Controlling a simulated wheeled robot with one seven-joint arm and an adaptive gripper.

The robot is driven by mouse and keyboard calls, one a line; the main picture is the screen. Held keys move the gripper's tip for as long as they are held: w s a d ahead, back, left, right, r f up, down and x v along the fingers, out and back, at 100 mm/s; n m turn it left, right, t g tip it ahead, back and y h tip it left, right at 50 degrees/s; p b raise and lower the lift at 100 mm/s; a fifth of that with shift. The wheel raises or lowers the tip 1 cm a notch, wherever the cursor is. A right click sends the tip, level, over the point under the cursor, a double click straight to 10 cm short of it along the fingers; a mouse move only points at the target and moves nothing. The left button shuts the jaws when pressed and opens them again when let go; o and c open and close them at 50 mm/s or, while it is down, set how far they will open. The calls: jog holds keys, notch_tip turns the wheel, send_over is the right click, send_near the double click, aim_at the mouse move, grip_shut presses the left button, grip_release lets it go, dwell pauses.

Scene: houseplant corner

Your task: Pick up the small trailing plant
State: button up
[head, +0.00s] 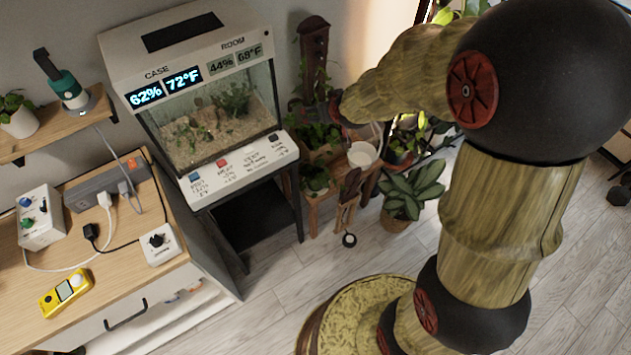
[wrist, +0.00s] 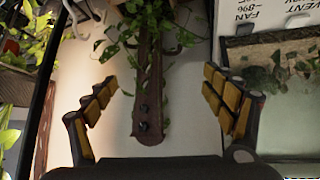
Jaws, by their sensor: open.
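Green trailing leaves (wrist: 170,22) hang along a dark brown wooden board (wrist: 149,85) in the wrist view, which looks upside down. In the head view the board (head: 314,45) stands behind the plant stand, with leafy growth (head: 320,137) below it. I cannot tell for sure which plant is the small trailing one. A plant in a white pot (head: 20,124) also sits on the shelf at far left. My gripper (wrist: 158,82) is open and empty, with the board seen between its spread fingers. It is partly hidden by my arm in the head view.
A glass terrarium case (head: 222,112) stands left of the board, close to my gripper. A white bowl-like pot (head: 362,153) and a broad-leaved plant (head: 411,190) are nearby. A wooden cabinet (head: 125,285) with devices fills the left. The floor (head: 275,290) in front is partly clear.

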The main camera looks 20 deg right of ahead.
jog(key=shift+t, duration=0.5)
jog(key=w+f, duration=0.2)
jog(key=f, duration=0.1)
jog(key=w+f, duration=0.2)
jog(key=f, duration=0.2)
jog(key=w+f, duration=0.1)
jog(key=f, duration=0.3)
jog(key=shift+w, duration=0.4)
jog(key=t+y, duration=0.1)
jog(key=t, duration=0.2)
send_near(314, 171)
jog(key=shift+w+f+t+b, duration=0.15)
jog(key=shift+f+t+b, duration=0.15)
jog(key=b+x, duration=0.2)
jog(key=x, duration=0.4)
jog(key=shift+w+a+f+b, duration=0.15)
jog(key=shift+w+b, duration=0.1)
jog(key=shift+b, duration=0.05)
jog(key=shift+c, duration=1.1)
jog(key=c, duration=1.1)
